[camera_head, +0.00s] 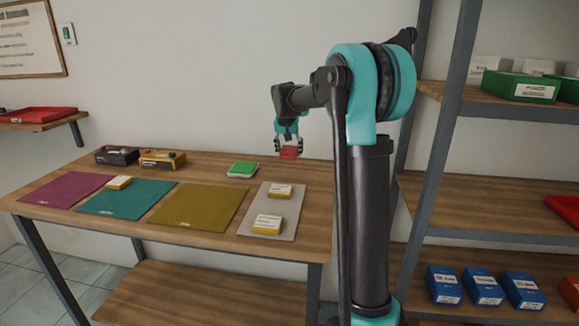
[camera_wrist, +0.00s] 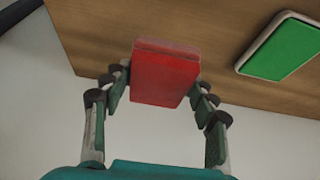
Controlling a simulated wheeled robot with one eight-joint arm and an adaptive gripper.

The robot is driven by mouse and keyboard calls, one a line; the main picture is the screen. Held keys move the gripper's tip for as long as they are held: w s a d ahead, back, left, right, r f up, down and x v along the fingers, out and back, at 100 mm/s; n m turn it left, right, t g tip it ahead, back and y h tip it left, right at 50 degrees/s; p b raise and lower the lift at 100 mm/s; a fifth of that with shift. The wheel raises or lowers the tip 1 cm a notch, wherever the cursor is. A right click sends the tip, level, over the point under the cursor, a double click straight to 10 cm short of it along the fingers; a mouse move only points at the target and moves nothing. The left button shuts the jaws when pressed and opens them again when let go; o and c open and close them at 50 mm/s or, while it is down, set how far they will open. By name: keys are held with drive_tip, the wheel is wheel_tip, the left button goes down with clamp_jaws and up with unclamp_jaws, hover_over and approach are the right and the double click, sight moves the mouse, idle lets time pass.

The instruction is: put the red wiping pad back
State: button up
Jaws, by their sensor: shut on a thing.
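The red wiping pad (camera_head: 288,153) is held between the fingers of my gripper (camera_head: 288,143), above the back right part of the wooden table (camera_head: 300,235). In the wrist view the red pad (camera_wrist: 165,75) sits between the fingertips of my gripper (camera_wrist: 158,88), which are shut on its sides. A green pad in a white tray (camera_head: 242,169) lies on the table to the left of and below my gripper; it also shows in the wrist view (camera_wrist: 282,47). Whether the red pad touches anything below cannot be told.
Purple (camera_head: 68,189), teal (camera_head: 125,197) and olive (camera_head: 200,206) mats and a grey mat (camera_head: 288,222) lie on the table. Yellow-white boxes (camera_head: 267,224) stand on some mats. A shelf rack (camera_head: 450,140) stands at the right.

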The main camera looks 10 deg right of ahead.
sight(288, 152)
drive_tip(key=shift+f, duration=3.2)
drive_tip(key=o, duration=1.1)
drive_tip(key=shift+f, duration=0.1)
drive_tip(key=v, duration=1.2)
drive_tip(key=shift+s, duration=0.1)
